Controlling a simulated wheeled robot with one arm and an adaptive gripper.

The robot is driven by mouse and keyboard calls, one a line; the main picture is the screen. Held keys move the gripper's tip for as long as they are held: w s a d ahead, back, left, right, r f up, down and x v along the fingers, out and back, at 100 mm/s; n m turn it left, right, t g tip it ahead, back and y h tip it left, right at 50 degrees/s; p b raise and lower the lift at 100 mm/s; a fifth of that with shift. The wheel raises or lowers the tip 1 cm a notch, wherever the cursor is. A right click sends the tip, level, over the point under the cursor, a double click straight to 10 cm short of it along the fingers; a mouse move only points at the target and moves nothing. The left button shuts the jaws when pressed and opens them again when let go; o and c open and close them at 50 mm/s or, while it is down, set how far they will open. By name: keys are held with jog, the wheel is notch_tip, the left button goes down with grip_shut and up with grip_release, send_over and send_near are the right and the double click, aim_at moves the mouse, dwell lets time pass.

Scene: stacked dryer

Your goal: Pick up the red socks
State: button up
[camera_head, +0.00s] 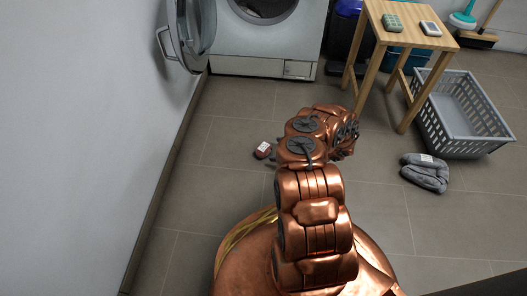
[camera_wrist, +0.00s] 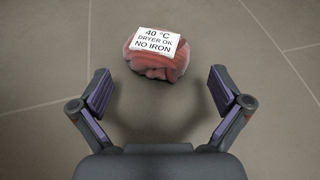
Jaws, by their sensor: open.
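The red socks (camera_wrist: 157,66) are a rolled bundle on the tiled floor, with a white label reading "40 °C DRYER OK NO IRON". In the head view the bundle (camera_head: 263,150) shows small and dark red, left of my arm. My gripper (camera_wrist: 162,92) is open and empty. In the wrist view its two fingers stand left and right, with the socks between and just beyond the tips. No finger visibly touches the socks. In the head view my gripper is mostly hidden behind my arm.
A grey folded bundle with a label (camera_head: 425,173) lies on the floor at the right, near a grey laundry basket (camera_head: 462,140). A wooden stool (camera_head: 408,28) holds two small items. A dryer with its door open (camera_head: 190,35) stands at the back. A wall runs along the left.

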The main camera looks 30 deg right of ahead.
aim_at(263, 149)
jog(key=shift+a+b+x, duration=0.25)
jog(key=shift+b+x, duration=1.35)
jog(key=shift+x, duration=1.45)
jog(key=shift+s+r, duration=0.15)
jog(key=shift+r, duration=0.1)
jog(key=c, duration=1)
